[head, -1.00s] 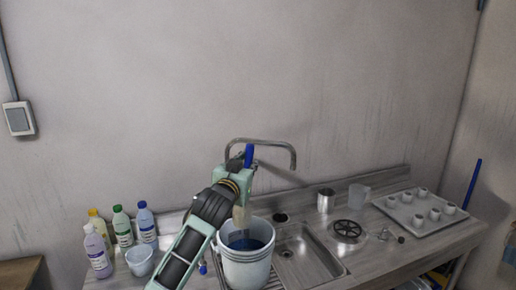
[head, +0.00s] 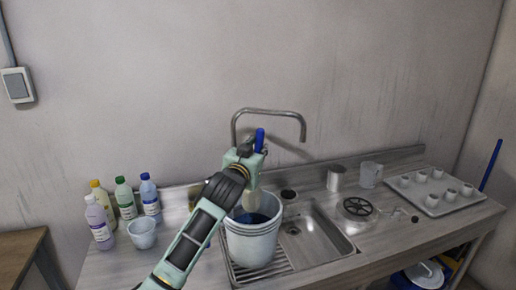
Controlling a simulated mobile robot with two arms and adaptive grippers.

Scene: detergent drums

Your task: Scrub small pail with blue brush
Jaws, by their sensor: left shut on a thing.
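My left gripper (head: 244,162) is shut on the blue brush, whose handle (head: 260,141) sticks up above the fingers. The pale bristles (head: 251,200) point down inside the mouth of a large white pail (head: 252,243). This pail stands on the drain rack left of the sink and holds dark blue liquid. I cannot tell whether the bristles touch the liquid. A smaller whitish pail (head: 142,235) stands apart to the left, beside the bottles. My right gripper is not in view.
Several bottles (head: 127,200) stand at the counter's left back. A tap (head: 270,112) arches behind my gripper. The sink (head: 318,236) is empty. A metal cup (head: 336,177), a clear jug (head: 370,174) and a tray of small cups (head: 455,206) stand to the right.

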